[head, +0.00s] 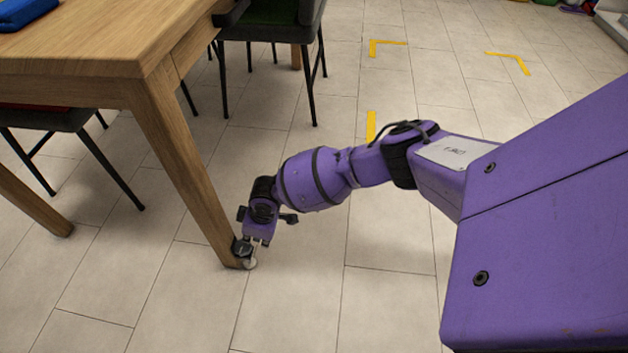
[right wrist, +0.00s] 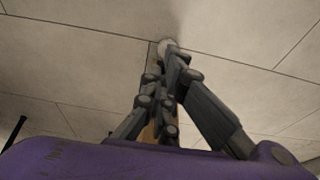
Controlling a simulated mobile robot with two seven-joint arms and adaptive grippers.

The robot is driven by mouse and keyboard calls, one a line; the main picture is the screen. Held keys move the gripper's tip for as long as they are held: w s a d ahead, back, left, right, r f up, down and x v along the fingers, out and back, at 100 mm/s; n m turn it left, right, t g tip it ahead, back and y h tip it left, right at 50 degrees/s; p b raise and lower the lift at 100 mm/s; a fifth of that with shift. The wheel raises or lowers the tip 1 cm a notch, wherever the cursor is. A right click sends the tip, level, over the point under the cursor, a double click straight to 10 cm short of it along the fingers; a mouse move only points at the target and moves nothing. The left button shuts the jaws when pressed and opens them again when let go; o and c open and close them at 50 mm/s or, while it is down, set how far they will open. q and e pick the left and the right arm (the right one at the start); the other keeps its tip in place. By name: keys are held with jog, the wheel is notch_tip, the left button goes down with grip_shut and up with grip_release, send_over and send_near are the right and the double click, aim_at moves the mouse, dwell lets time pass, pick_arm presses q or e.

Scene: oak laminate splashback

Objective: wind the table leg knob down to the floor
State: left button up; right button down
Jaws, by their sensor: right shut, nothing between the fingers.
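The wooden table leg (head: 188,172) slants down to the tiled floor. A small pale round piece, seemingly the knob (head: 250,264), sits at the leg's foot, close to the floor. It also shows in the right wrist view (right wrist: 165,46), just beyond my fingertips. My right gripper (head: 246,246) is down beside the foot of the leg, its dark fingers partly covering that area. In the right wrist view its fingers (right wrist: 172,60) converge, shut with nothing held. I cannot tell whether the fingertips touch the knob. My left gripper is not in view.
The wooden tabletop (head: 90,40) overhangs at the upper left, with a blue item (head: 25,13) on it. A dark chair (head: 268,28) stands behind the leg, and another chair (head: 50,122) is under the table. Open floor (head: 300,300) lies in front, with yellow tape marks (head: 388,42) farther back.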

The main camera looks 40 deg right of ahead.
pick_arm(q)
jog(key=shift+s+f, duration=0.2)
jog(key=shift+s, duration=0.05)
pick_arm(e)
jog(key=shift+f, duration=0.3)
jog(key=shift+a, duration=0.15)
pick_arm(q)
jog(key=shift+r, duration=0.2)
pick_arm(e)
jog(key=shift+s+a, duration=0.1)
pick_arm(q)
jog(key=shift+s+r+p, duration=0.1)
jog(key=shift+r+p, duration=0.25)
jog(key=shift+p, duration=0.35)
pick_arm(e)
jog(key=shift+s+a, duration=0.25)
pick_arm(q)
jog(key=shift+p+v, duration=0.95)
jog(key=shift+p, duration=0.05)
pick_arm(e)
jog(key=shift+s+a, duration=0.5)
jog(key=shift+a, duration=0.35)
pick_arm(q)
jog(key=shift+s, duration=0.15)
pick_arm(e)
jog(key=shift+a, duration=0.1)
